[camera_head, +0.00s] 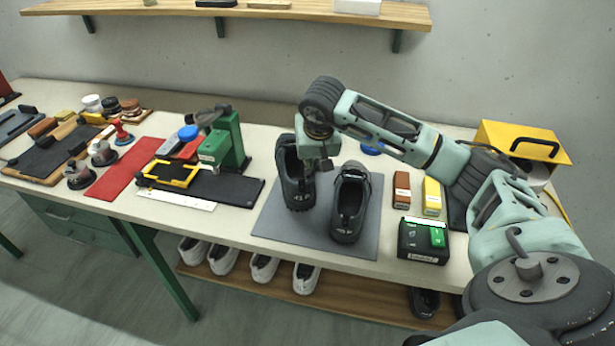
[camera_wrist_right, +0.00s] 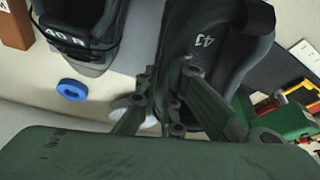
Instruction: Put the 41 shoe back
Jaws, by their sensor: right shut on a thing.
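Two black shoes are on the grey mat (camera_head: 318,238). The left shoe (camera_head: 287,165) reads 43 in the wrist view (camera_wrist_right: 203,42). The right shoe (camera_head: 347,212) reads 40 R in the wrist view (camera_wrist_right: 82,45). I see no shoe marked 41. My right gripper (camera_head: 318,168) points down and is shut on the rim of the 43 shoe; its fingers also show in the wrist view (camera_wrist_right: 165,100). I cannot tell whether that shoe touches the mat. My left gripper is out of view.
Brown (camera_head: 402,190) and yellow (camera_head: 432,196) blocks and a green-black box (camera_head: 423,240) stand right of the mat. A green press (camera_head: 228,140) and yellow frame (camera_head: 170,172) are at left. White shoes (camera_head: 264,267) sit on the lower shelf, a black shoe (camera_head: 424,301) at its right.

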